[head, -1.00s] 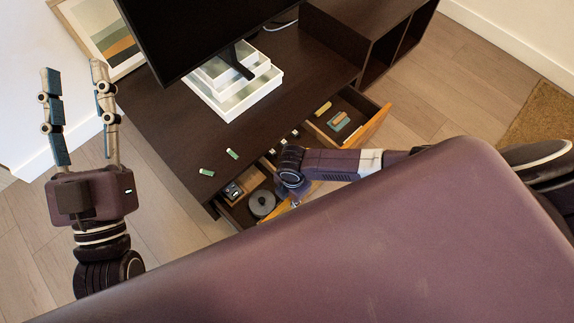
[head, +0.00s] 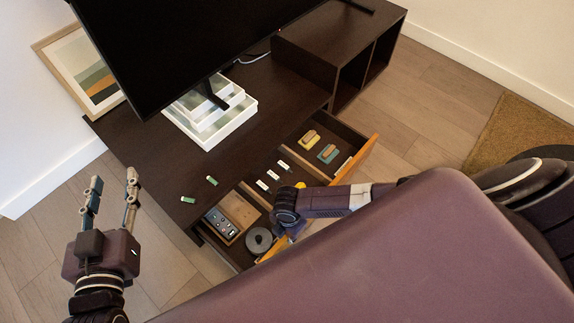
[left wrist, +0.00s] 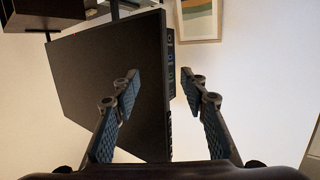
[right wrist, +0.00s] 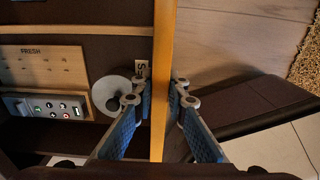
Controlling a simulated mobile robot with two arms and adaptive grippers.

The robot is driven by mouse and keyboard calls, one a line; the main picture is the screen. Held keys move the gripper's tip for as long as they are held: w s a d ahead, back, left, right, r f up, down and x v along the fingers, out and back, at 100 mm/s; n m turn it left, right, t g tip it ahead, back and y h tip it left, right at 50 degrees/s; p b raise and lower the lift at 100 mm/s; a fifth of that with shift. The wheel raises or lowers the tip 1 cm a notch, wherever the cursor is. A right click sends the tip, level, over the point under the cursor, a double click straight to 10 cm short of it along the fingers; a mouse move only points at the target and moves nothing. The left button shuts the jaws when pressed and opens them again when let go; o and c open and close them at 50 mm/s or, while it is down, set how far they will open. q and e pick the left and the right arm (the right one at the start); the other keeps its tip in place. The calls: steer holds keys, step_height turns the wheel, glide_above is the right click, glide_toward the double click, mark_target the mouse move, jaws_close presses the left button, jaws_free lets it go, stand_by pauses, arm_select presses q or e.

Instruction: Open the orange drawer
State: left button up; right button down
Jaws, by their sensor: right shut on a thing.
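The orange drawer (head: 358,160) is pulled out from the dark TV cabinet, with its inside showing in the head view. In the right wrist view its orange front panel (right wrist: 163,60) stands edge-on between the fingers. My right gripper (right wrist: 166,92) is shut on that panel; in the head view the fingers are mostly hidden by my own arm and body. My left gripper (head: 112,185) is open and empty, raised left of the cabinet. Its spread fingers also show in the left wrist view (left wrist: 158,90).
The drawer holds a wooden board (head: 231,216), a dark round object (head: 259,240) and several small items. White trays (head: 212,120) and a television (head: 190,40) stand on the cabinet top (head: 160,150). A brown rug (head: 520,140) lies at right.

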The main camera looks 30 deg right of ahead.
steer(key=c, duration=1.9)
jaws_free()
steer(key=shift+c, duration=0.2)
arm_select(q)
steer(key=shift+w+f, duration=0.3)
steer(key=shift+f, duration=0.2)
arm_select(e)
steer(key=shift+o, duration=0.2)
step_height(320, 180, up, 12)
steer(key=shift+f, duration=0.2)
arm_select(q)
steer(key=shift+s+r, duration=0.25)
steer(key=shift+s, duration=0.2)
arm_select(e)
steer(key=shift+r, duration=0.3)
